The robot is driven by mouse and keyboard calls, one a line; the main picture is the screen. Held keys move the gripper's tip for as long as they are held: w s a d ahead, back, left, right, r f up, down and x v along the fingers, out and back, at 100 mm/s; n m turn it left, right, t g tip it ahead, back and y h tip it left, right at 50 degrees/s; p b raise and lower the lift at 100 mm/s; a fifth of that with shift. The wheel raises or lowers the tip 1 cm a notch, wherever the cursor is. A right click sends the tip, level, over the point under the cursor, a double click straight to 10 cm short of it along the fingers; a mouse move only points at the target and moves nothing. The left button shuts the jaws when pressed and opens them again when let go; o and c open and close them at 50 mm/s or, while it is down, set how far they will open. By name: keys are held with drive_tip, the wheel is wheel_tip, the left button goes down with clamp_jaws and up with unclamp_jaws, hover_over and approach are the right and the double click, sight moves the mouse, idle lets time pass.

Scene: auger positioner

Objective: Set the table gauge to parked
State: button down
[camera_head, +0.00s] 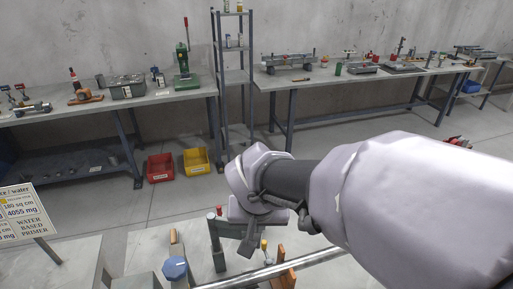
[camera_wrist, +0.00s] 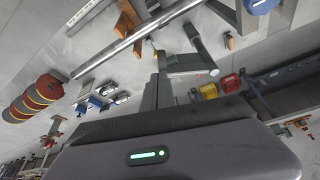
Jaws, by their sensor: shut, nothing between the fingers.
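No part in view can be surely told as the table gauge, and I cannot read its setting. On the near pale bench in the head view stand a blue knob (camera_head: 175,268), a dark upright post (camera_head: 217,246) with a red top, and a long metal bar (camera_head: 275,270) beside an orange block (camera_head: 284,279). My gripper (camera_head: 250,247) is shut and empty above this bench, right of the post; contact cannot be told. My arm hides part of the bench. The bar also crosses the top of the wrist view (camera_wrist: 135,38), near the orange block (camera_wrist: 128,14).
A printed sign (camera_head: 24,213) stands at the left. Red (camera_head: 160,167) and yellow (camera_head: 195,161) bins lie on the floor by a shelf rack (camera_head: 235,75). Long workbenches (camera_head: 365,78) with tools line the wall. A striped red drum-like object (camera_wrist: 35,97) shows in the wrist view.

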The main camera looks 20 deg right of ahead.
drive_tip(key=w+f, duration=0.2)
drive_tip(key=w+d+f+b, duration=0.1)
drive_tip(key=w+f, duration=0.1)
drive_tip(key=f, duration=0.1)
drive_tip(key=w+d+f+b, duration=0.1)
drive_tip(key=w+f, duration=0.1)
drive_tip(key=shift+w+f, duration=0.2)
